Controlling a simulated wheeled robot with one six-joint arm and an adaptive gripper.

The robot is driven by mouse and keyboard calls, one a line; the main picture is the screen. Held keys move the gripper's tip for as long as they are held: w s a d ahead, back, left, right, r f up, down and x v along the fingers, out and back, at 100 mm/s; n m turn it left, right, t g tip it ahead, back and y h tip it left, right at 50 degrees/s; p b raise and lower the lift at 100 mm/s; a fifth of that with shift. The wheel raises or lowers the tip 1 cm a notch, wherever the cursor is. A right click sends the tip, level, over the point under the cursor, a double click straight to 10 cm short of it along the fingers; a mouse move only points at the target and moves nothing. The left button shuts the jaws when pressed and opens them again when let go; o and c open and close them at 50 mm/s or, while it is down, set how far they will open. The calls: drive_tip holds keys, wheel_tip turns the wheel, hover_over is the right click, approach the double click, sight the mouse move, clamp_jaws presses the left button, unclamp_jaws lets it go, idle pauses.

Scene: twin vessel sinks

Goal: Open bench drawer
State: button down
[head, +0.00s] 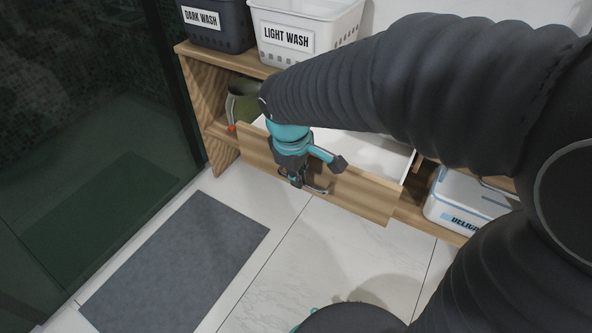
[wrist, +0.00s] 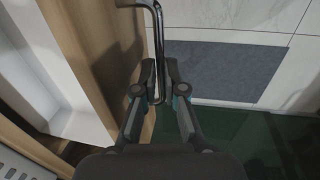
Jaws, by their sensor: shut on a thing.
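The bench drawer (head: 352,190) has a wooden front and a white inside, and it stands pulled out from the wooden bench (head: 195,95). Its wooden front also shows in the wrist view (wrist: 100,50), with the white interior to its left. My gripper (head: 305,185) is at the drawer front in the head view. In the wrist view my gripper (wrist: 160,80) is shut on the dark metal bar handle (wrist: 157,25), with one finger on each side of it. My arm hides part of the drawer and bench in the head view.
A dark basket (head: 215,25) and a white basket (head: 305,30) stand on the bench top. A green container (head: 243,105) and a white box (head: 465,205) sit at either side of the drawer. A grey mat (head: 180,265) lies on open tiled floor beside dark glass (head: 85,150).

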drive_tip(key=c, duration=1.2)
unclamp_jaws()
drive_tip(key=shift+c, duration=0.2)
wheel_tip(320, 180, up, 12)
drive_tip(key=s+a, duration=0.1)
drive_tip(key=s, duration=0.1)
drive_tip(key=shift+f, duration=0.1)
